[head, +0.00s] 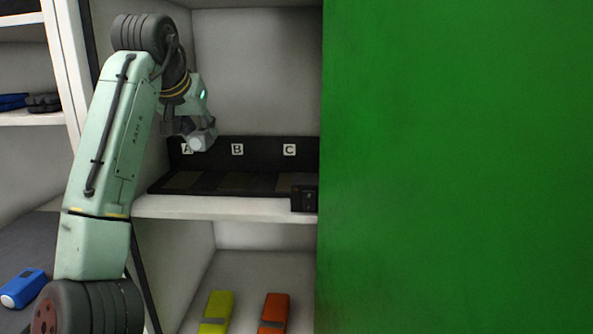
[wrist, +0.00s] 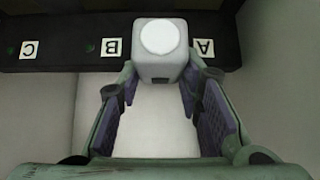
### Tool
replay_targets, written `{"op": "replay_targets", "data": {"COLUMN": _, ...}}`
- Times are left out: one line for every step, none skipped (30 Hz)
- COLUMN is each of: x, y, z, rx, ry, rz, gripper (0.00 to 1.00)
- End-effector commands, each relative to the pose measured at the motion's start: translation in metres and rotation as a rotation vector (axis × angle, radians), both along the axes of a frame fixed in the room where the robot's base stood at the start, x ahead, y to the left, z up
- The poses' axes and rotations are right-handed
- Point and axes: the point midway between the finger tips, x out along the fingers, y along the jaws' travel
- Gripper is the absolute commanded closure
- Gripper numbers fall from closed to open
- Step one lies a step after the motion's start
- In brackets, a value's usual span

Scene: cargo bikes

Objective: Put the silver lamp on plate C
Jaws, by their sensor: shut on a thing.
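The silver lamp (head: 203,141) is held in my gripper (head: 190,128) in front of the label A, above the shelf. In the wrist view the lamp (wrist: 160,68) sits between the two fingertips, with its round white face showing. My gripper (wrist: 158,82) is shut on its sides. Plate C (head: 292,180) is a flat patch at the right of the black tray, below the label C (head: 289,150). The label C also shows upside down in the wrist view (wrist: 29,49). The lamp is apart from plate C, to its upper left.
The black tray (head: 160,186) has a raised back with labels A, B and C. A small black box (head: 304,199) sits at the shelf's front right. A large green panel (head: 455,165) blocks the right. Yellow (head: 217,310) and orange (head: 274,311) objects lie below; a blue one (head: 22,288) lies left.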

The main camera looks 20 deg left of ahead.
Motion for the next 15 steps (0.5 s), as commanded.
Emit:
{"op": "replay_targets", "data": {"x": 0.003, "y": -0.011, "z": 0.0, "rx": 0.005, "ry": -0.001, "rz": -0.004, "gripper": 1.0}}
{"op": "replay_targets", "data": {"x": 0.005, "y": -0.017, "z": 0.0, "rx": 0.005, "ry": -0.001, "rz": -0.005, "gripper": 1.0}}
{"op": "replay_targets", "data": {"x": 0.008, "y": -0.027, "z": 0.0, "rx": 0.007, "ry": 0.0, "rz": -0.006, "gripper": 1.0}}
{"op": "replay_targets", "data": {"x": 0.01, "y": -0.035, "z": 0.0, "rx": 0.007, "ry": 0.0, "rz": -0.005, "gripper": 1.0}}
{"op": "replay_targets", "data": {"x": 0.012, "y": -0.043, "z": 0.0, "rx": 0.006, "ry": 0.0, "rz": -0.006, "gripper": 1.0}}
{"op": "replay_targets", "data": {"x": 0.015, "y": -0.053, "z": 0.0, "rx": 0.007, "ry": 0.0, "rz": -0.005, "gripper": 1.0}}
{"op": "replay_targets", "data": {"x": 0.018, "y": -0.061, "z": 0.001, "rx": 0.007, "ry": -0.001, "rz": -0.005, "gripper": 1.0}}
{"op": "replay_targets", "data": {"x": 0.02, "y": -0.069, "z": 0.001, "rx": 0.006, "ry": -0.001, "rz": -0.004, "gripper": 1.0}}
{"op": "replay_targets", "data": {"x": 0.023, "y": -0.08, "z": 0.0, "rx": 0.007, "ry": 0.0, "rz": -0.005, "gripper": 1.0}}
{"op": "replay_targets", "data": {"x": 0.025, "y": -0.087, "z": 0.001, "rx": 0.007, "ry": 0.0, "rz": -0.005, "gripper": 1.0}}
{"op": "replay_targets", "data": {"x": 0.027, "y": -0.095, "z": 0.001, "rx": 0.006, "ry": 0.0, "rz": -0.004, "gripper": 1.0}}
{"op": "replay_targets", "data": {"x": 0.03, "y": -0.106, "z": 0.0, "rx": 0.006, "ry": 0.001, "rz": -0.004, "gripper": 1.0}}
{"op": "replay_targets", "data": {"x": 0.032, "y": -0.113, "z": 0.001, "rx": 0.007, "ry": 0.0, "rz": -0.005, "gripper": 1.0}}
{"op": "replay_targets", "data": {"x": 0.035, "y": -0.121, "z": 0.001, "rx": 0.007, "ry": 0.0, "rz": -0.005, "gripper": 1.0}}
{"op": "replay_targets", "data": {"x": 0.037, "y": -0.13, "z": 0.001, "rx": 0.005, "ry": -0.001, "rz": -0.005, "gripper": 1.0}}
